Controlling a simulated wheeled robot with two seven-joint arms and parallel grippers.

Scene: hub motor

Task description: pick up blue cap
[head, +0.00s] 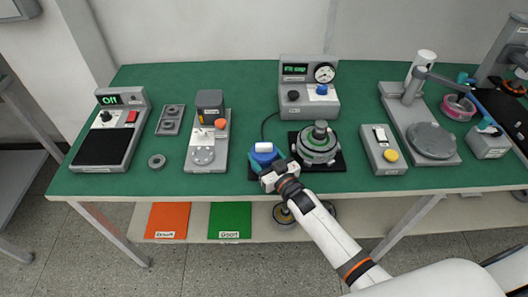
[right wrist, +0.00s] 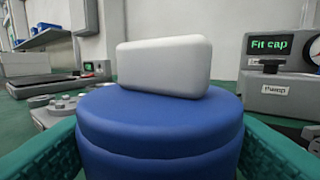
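The blue cap (head: 264,155) is a round blue piece on the green table, just left of the grey round hub motor (head: 318,147). It has a white block on top. In the right wrist view the cap (right wrist: 160,130) fills the lower middle, the white block (right wrist: 165,66) slightly tilted. My right gripper (head: 268,172) is low at the cap's near side, with a teal finger on either side of it. Both fingers look close against the cap's sides; whether they press on it cannot be told. My left gripper is out of view.
A grey box with a "Fit cap" screen (head: 295,69) and gauge stands behind. A box with a yellow button (head: 391,155) is right of the motor. A grey fixture (head: 204,155) and ring (head: 157,161) lie left, with clear table between fixture and cap.

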